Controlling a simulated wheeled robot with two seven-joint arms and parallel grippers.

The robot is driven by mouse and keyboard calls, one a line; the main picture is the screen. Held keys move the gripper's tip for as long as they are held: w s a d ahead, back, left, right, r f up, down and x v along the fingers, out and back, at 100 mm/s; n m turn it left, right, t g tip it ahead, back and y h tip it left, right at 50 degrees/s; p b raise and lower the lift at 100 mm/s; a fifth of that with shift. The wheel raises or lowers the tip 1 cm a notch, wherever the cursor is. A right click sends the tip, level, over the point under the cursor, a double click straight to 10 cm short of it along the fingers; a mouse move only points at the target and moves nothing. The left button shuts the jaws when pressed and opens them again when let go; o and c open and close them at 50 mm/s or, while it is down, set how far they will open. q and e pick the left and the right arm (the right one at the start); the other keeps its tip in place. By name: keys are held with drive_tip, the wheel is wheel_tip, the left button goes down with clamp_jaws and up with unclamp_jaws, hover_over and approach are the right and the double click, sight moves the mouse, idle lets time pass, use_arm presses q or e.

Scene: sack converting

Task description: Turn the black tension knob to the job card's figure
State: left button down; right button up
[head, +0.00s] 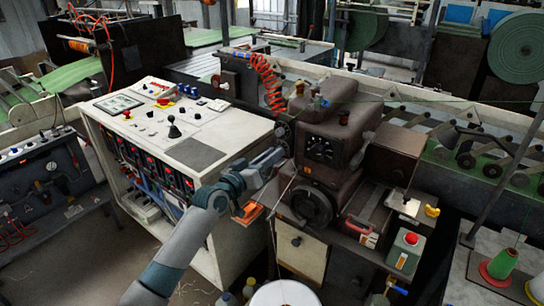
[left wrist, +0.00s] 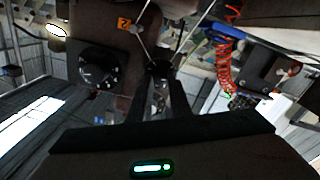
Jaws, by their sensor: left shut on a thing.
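My left gripper (head: 280,157) reaches in from the lower left to the left side of the brown sewing head. In the left wrist view its two dark fingers (left wrist: 161,76) are shut on a small dark round part, which looks like the black tension knob (left wrist: 159,67). The fingers cover most of it, and its figure cannot be read. A black round part with pale marks (left wrist: 98,68) shows beside the fingers. A small white card (head: 408,207) lies on the machine's right side; its writing is too small to read. My right gripper is not in view.
The brown sewing head (head: 342,140) stands right of the gripper, with a handwheel (head: 310,204) below. A red coiled hose (head: 268,82) hangs behind. A white control console (head: 190,125) stands left. A red button box (head: 408,248) and green thread cone (head: 502,264) are at right.

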use_arm(q)
drive_tip(key=shift+n, duration=0.3)
drive_tip(key=c, duration=1.6)
unclamp_jaws()
drive_tip(key=shift+c, duration=0.2)
drive_tip(key=b+v, duration=0.4)
drive_tip(key=v, duration=1.3)
drive_tip(key=shift+s, duration=0.2)
drive_tip(key=shift+a+f, duration=0.1)
drive_tip(key=shift+a, duration=0.05)
